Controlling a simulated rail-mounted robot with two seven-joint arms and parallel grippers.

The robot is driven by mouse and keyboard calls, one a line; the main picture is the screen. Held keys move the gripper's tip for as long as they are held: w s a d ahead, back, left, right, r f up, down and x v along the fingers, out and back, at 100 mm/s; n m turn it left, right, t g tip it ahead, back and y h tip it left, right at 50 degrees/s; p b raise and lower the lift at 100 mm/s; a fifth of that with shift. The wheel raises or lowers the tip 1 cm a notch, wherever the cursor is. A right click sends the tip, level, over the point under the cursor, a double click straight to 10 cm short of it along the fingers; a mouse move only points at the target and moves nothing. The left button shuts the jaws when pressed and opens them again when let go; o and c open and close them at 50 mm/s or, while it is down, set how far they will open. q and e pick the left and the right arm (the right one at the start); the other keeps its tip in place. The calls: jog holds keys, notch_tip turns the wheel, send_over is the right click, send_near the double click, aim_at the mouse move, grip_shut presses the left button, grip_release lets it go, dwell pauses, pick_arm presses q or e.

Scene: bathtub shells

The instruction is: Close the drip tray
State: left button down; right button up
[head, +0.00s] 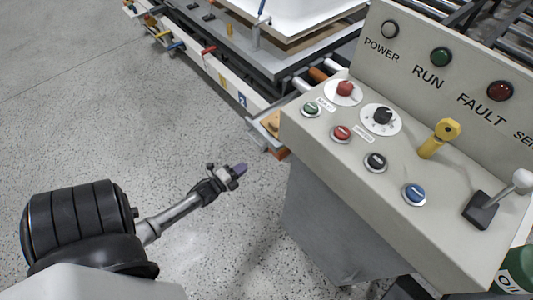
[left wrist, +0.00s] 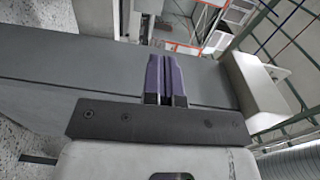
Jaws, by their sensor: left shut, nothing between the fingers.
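I cannot make out a drip tray for certain in either view. My left gripper (head: 238,170) is over the floor, to the left of the control console's grey pedestal (head: 335,225) in the head view. Its two purple fingers are shut and empty, and they show in the left wrist view (left wrist: 165,62). Beyond them there, a broad grey panel (left wrist: 60,68) spans much of the picture, with a dark seam across it. I cannot tell how far the fingertips are from it. My right gripper is not in view.
The console (head: 400,145) with knobs, buttons and levers fills the right. A white tub shell (head: 300,12) lies on the conveyor line (head: 235,62) at the back. A green oil container (head: 518,270) stands at the lower right. The floor (head: 90,110) at left is clear.

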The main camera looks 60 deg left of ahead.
pick_arm(q)
jog(key=b, duration=0.6)
send_near(273, 144)
jog(key=w, duration=0.6)
jog(key=shift+w+a+f, duration=0.1)
jog(key=shift+a+f, duration=0.3)
jog(key=shift+w+r, duration=0.1)
jog(key=shift+w, duration=0.45)
jog(key=shift+a, duration=0.1)
